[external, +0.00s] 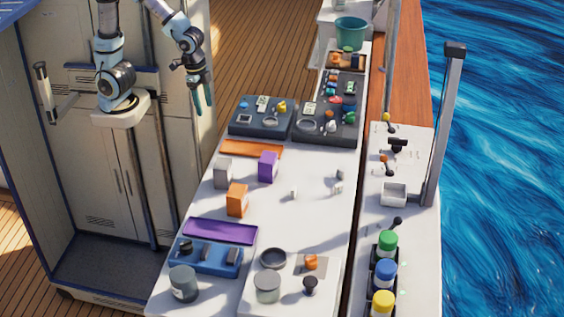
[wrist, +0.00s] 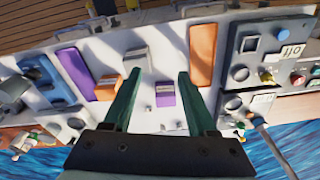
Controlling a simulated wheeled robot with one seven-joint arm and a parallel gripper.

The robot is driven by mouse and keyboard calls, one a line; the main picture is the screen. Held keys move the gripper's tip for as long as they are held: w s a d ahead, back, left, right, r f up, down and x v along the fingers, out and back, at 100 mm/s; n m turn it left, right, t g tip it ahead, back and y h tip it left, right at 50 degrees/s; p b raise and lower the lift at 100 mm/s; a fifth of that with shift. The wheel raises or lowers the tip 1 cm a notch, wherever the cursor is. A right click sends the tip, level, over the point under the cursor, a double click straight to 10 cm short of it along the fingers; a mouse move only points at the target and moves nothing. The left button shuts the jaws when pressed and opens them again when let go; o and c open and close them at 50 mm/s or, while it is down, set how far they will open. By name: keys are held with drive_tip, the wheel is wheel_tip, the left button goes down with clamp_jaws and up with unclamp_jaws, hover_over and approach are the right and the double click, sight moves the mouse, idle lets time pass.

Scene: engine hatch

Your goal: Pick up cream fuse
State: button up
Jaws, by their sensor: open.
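Several small pale pieces lie on the white worktop. One pale piece (external: 293,193) stands alone right of the purple block, and others (external: 340,174) lie near the worktop's right edge. They are too small to tell which is the cream fuse. In the wrist view a small pale piece (wrist: 150,108) shows between my fingers, left of the purple block. My gripper (external: 204,108) is open and empty, with dark green fingers, raised left of the worktop. In the wrist view my gripper (wrist: 158,75) has its fingers wide apart, with the worktop beyond.
Grey (external: 223,172), purple (external: 267,166) and orange (external: 237,200) blocks stand left of the pale pieces. An orange strip (external: 251,149) and a purple strip (external: 220,231) lie flat. Dark panels (external: 262,117) crowd the far end; a blue tray (external: 205,257) and jars fill the near end.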

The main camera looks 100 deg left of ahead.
drive_tip(key=w+f+m+y+b, duration=0.3)
drive_tip(key=w+m+b, duration=0.25)
drive_tip(key=w, duration=0.45)
drive_tip(key=w+f+m+y+b, duration=0.35)
drive_tip(key=w+m+b, duration=0.2)
drive_tip(key=w, duration=0.45)
drive_tip(key=w+d+r+m+t+y+b, duration=0.25)
drive_tip(key=w+d+m, duration=0.2)
drive_tip(key=d, duration=0.35)
drive_tip(key=w+d+r+m+t+y+b, duration=0.25)
drive_tip(key=d+r+m+b, duration=0.2)
drive_tip(key=d, duration=0.35)
drive_tip(key=p, duration=0.1)
approach(294, 192)
drive_tip(key=shift+w+a+f+y, duration=0.15)
drive_tip(key=shift+a+y, duration=0.2)
drive_tip(key=shift+a, duration=0.7)
drive_tip(key=shift+g, duration=0.3)
drive_tip(key=shift+p+x, duration=1.3)
drive_tip(key=shift+x, duration=2.4)
drive_tip(key=shift+f, duration=0.15)
clamp_jaws()
